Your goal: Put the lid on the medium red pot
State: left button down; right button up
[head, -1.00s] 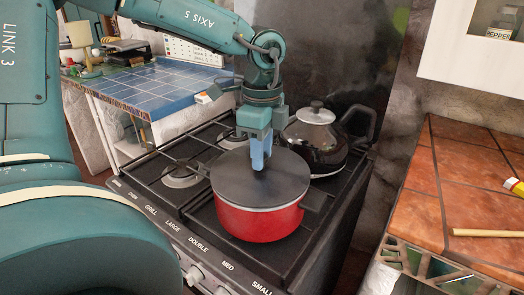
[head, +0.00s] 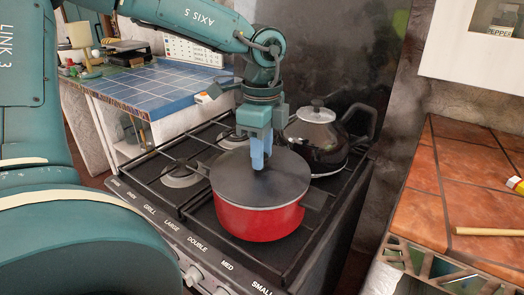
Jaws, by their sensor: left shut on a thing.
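The red pot (head: 258,222) stands on the front part of the black stove, with dark handles at its sides. A dark round lid (head: 240,185) lies over the pot's top and looks level, with its edge along the pot's rim. My left gripper (head: 259,162) points down at the lid's middle, its blue fingers shut on the lid's knob, which the fingers hide. I cannot tell whether the lid is fully seated all round. My right gripper is not in view.
A blue tiled counter (head: 150,88) lies at the back left. An orange tiled counter (head: 420,200) at the right holds a wooden stick (head: 488,232).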

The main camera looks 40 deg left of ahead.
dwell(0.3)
pick_arm(q)
jog(key=c, duration=0.5)
grip_release()
jog(key=shift+r, duration=0.1)
jog(key=shift+r+p, duration=1.75)
jog(key=shift+r, duration=1.7)
